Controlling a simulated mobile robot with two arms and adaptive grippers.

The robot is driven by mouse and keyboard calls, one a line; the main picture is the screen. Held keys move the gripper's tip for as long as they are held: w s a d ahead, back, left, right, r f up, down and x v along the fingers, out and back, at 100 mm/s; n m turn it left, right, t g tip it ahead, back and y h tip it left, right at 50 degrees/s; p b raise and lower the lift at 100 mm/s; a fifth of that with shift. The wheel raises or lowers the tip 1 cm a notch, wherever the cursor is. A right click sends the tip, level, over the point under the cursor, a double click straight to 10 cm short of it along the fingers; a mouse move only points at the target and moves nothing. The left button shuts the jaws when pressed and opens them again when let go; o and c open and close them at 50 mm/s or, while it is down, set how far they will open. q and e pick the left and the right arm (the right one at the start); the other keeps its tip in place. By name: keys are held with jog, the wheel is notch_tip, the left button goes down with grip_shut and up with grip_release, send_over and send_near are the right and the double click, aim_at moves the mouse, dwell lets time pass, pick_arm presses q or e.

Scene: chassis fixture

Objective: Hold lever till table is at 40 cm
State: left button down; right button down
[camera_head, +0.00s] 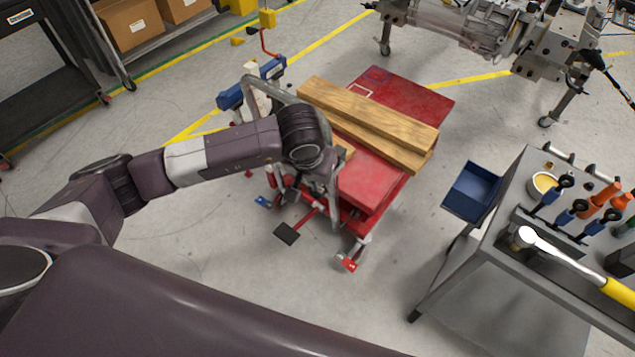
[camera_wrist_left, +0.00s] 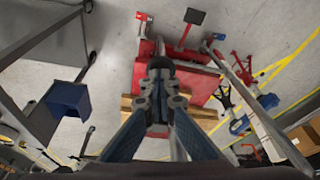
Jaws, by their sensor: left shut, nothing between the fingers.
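The red lift table (camera_head: 425,98) stands on the floor with wooden beams (camera_head: 375,120) on top. Its grey push handle (camera_head: 250,80) rises at the near left end. A black foot pedal (camera_head: 287,233) on a red arm sticks out near the floor; it also shows in the wrist view (camera_wrist_left: 195,16). I cannot make out the hand lever; my left wrist covers part of the handle. My left gripper (camera_wrist_left: 160,68) is shut and empty, above the red table (camera_wrist_left: 203,88) in the wrist view. In the head view my wrist hides its fingers. My right gripper is not in view.
A grey tool cart (camera_head: 530,270) with a blue bin (camera_head: 471,191) and tools stands at the right. A metal chassis assembly (camera_head: 470,35) is at the back right. A shelf with cardboard boxes (camera_head: 130,22) is at the back left.

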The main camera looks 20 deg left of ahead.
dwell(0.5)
pick_arm(q)
jog(key=shift+r+p, duration=1.45)
jog(key=shift+r, duration=2.1)
